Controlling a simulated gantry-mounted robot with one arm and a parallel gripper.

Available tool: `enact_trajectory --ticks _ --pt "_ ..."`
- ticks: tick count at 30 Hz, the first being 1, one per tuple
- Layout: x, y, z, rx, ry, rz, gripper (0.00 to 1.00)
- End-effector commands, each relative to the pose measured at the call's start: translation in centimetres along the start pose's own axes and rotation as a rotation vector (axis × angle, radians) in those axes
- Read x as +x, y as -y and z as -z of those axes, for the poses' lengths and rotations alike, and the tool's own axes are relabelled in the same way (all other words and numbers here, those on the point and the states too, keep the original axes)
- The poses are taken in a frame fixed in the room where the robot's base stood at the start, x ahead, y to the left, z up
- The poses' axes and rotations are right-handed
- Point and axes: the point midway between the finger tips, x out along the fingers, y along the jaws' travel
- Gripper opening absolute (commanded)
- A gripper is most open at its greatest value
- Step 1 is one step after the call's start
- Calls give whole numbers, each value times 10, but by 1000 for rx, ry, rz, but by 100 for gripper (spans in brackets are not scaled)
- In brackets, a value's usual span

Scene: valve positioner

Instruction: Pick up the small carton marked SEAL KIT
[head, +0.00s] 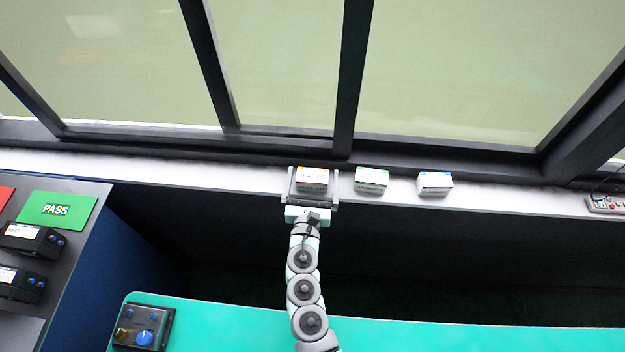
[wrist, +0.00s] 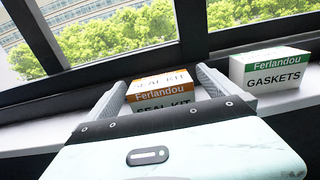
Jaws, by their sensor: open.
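The small SEAL KIT carton (head: 312,179), white with an orange band, sits on the white window sill. In the wrist view the carton (wrist: 162,93) shows its label "SEAL KIT" and "Ferlandou"; its lower front is hidden by my gripper's body. My gripper (head: 312,172) is open, with one finger on each side of the carton. In the wrist view the gripper (wrist: 160,82) has its fingers left and right of the carton, with a small gap visible beside it. I cannot tell whether either finger touches it.
A green-banded GASKETS carton (head: 371,180) stands just right of my gripper, and it also shows in the wrist view (wrist: 270,70). Another white carton (head: 434,183) and a grey remote (head: 606,203) lie farther right on the sill (head: 520,200). Dark window frames rise behind.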

Motion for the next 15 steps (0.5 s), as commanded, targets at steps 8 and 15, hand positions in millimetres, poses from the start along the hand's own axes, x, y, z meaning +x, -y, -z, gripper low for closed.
enact_trajectory --ticks 8,15 --pt "15 -2 -2 1 2 -4 100" --pt "15 -2 -2 1 2 -4 89"
